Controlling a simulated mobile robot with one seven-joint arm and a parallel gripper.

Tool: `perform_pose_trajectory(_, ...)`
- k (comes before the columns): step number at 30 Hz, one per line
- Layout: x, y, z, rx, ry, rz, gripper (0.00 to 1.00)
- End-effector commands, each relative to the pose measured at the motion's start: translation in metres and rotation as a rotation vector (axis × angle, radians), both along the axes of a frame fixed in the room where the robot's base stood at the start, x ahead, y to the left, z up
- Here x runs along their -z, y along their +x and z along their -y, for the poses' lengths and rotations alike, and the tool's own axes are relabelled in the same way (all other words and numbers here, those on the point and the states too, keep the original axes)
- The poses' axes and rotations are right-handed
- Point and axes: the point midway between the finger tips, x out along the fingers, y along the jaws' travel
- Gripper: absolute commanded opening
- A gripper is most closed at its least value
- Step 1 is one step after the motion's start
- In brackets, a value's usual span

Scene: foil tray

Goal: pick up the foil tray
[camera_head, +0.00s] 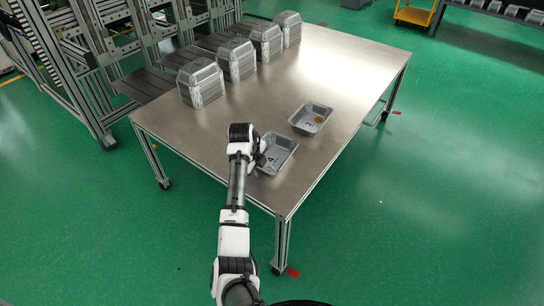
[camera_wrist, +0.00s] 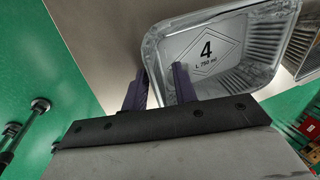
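A silver foil tray (camera_head: 279,153), open at the top, sits near the front edge of the metal table, right beside my gripper (camera_head: 260,155). In the wrist view the tray (camera_wrist: 232,62) shows a "4" and "L 750 ml" on its floor. My gripper (camera_wrist: 159,68) has its two purple fingers apart at the tray's left side. The tray's wall and rim run between them, with the right finger over the inside of the tray and the left finger outside. I cannot tell whether either finger touches the wall. The arm partly hides the fingers in the head view.
Several stacks of foil trays (camera_head: 202,82) line the far left side of the metal table (camera_head: 330,65). The table's middle is clear. A metal frame rack (camera_head: 85,50) stands at left.

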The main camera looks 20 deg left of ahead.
Motion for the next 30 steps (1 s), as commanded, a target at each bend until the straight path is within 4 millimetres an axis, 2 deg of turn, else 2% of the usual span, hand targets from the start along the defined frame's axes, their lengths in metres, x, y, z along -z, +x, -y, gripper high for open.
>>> perform_pose_trajectory(8, 0.0033, 0.0014, 0.0005, 0.001, 0.001, 0.001, 0.28)
perform_pose_trajectory(12, 0.0032, 0.0013, 0.0004, 0.001, 0.001, 0.001, 0.10)
perform_pose_trajectory(15, 0.0031, 0.0013, 0.0003, 0.001, 0.001, 0.001, 0.00)
perform_pose_trajectory(30, 0.0014, 0.0011, 0.0003, 0.001, 0.001, 0.000, 0.00)
